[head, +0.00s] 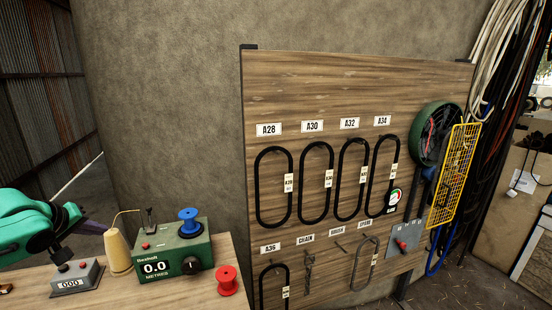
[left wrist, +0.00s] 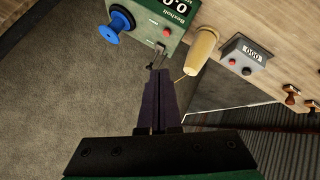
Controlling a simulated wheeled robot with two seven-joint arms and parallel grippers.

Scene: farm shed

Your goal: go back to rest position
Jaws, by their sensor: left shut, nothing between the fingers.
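My left gripper (head: 106,230) is at the left of the head view, behind the yellowish cone spool and the grey counter box. Its dark fingers are partly hidden there by the spool. In the left wrist view the two fingers of my left gripper (left wrist: 160,78) lie together, shut and empty, with the floor behind them. Their tips are near the small lever on the green meter. My right gripper does not show in either view.
A wooden board (head: 340,90) with black belts (head: 258,186) stands to the right.

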